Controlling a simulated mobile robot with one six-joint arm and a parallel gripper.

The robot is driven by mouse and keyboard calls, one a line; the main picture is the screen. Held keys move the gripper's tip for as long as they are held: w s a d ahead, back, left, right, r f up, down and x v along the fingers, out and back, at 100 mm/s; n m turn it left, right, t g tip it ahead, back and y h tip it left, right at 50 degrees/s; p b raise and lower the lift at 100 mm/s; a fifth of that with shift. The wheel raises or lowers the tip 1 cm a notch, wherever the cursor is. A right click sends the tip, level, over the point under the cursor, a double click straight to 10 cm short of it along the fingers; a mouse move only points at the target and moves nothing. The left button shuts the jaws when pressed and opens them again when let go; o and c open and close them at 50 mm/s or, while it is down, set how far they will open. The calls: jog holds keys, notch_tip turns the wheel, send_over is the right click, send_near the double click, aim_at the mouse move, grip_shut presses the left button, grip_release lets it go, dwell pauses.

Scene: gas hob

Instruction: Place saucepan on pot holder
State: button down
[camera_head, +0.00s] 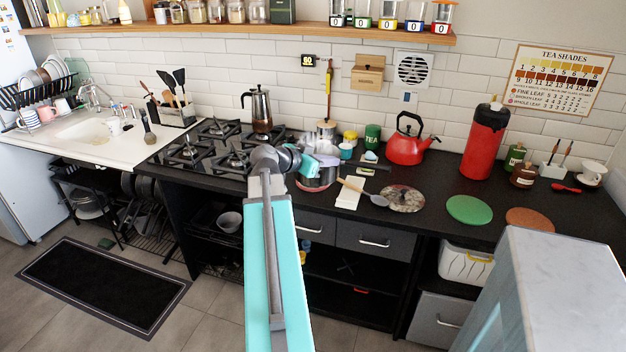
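A small metal saucepan (318,182) stands on the black counter just right of the hob. My gripper (311,163) is at its rim and covers part of it. The fingers are small and partly hidden, so I cannot tell whether they are open or shut on the pan. Several flat round pieces lie to the right: a patterned disc (402,198), a green disc (469,209) and an orange-brown disc (530,220). The green and orange-brown discs look like pot holders and are bare; I cannot tell which one is meant.
A moka pot (260,110) stands on the gas hob (190,150). A red kettle (407,145), a tall red flask (484,143) and a green tea tin (372,137) stand along the back. A spoon (370,194) and a pale cloth (349,193) lie between the pan and the discs.

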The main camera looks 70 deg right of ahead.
aim_at(328, 152)
jog(key=w+f+n+t+h, duration=0.1)
jog(key=w+f+n+t, duration=0.1)
jog(key=w, duration=1.2)
jog(key=shift+a+f+n+t+p, duration=0.25)
jog(key=shift+t+p, duration=0.2)
jog(key=shift+t, duration=0.25)
jog(key=shift+r, duration=0.1)
jog(key=s+d+p, duration=0.1)
jog(key=s+d, duration=0.2)
jog(key=s+d+f+p, duration=0.1)
jog(key=s+d, duration=0.2)
jog(key=d, duration=0.1)
jog(key=s+d+p, duration=0.2)
jog(key=s+d, duration=0.1)
jog(key=d, duration=0.1)
jog(key=shift+d+f, duration=0.2)
jog(key=shift+d, duration=0.05)
jog(key=shift+s, duration=0.1)
jog(key=shift+s+d+p, duration=0.3)
jog(key=shift+s+d, duration=0.05)
jog(key=shift+d, duration=0.1)
notch_tip(328, 152, down, 4)
jog(key=shift+r+p, duration=0.2)
jog(key=shift+p, duration=0.4)
jog(key=shift+f+b, duration=0.45)
jog(key=shift+b, duration=0.3)
